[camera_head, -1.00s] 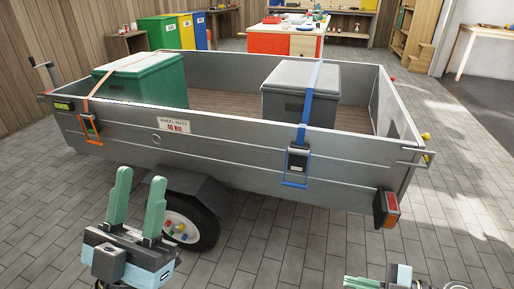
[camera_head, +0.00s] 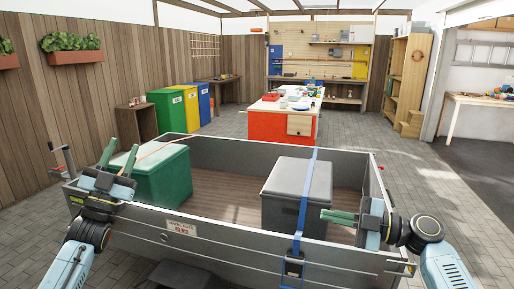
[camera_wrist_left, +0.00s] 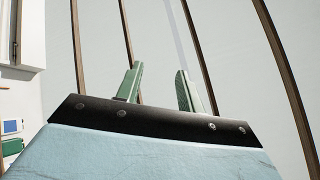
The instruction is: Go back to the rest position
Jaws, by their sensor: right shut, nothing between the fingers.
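My left gripper (camera_head: 122,148) is raised at the left of the head view, in front of the green box. Its green fingers point up and stand apart with nothing between them. In the left wrist view the same open fingers (camera_wrist_left: 160,75) show against the pale roof and brown beams. My right gripper (camera_head: 326,215) is at the right, in front of the trailer. Its green fingers point left, lie together and hold nothing.
The grey trailer (camera_head: 225,245) is close in front of me. It carries a green box (camera_head: 165,178) with an orange strap and a grey box (camera_head: 285,190) with a blue strap (camera_head: 304,200). A red-sided workbench (camera_head: 268,126) and coloured bins (camera_head: 166,112) stand behind.

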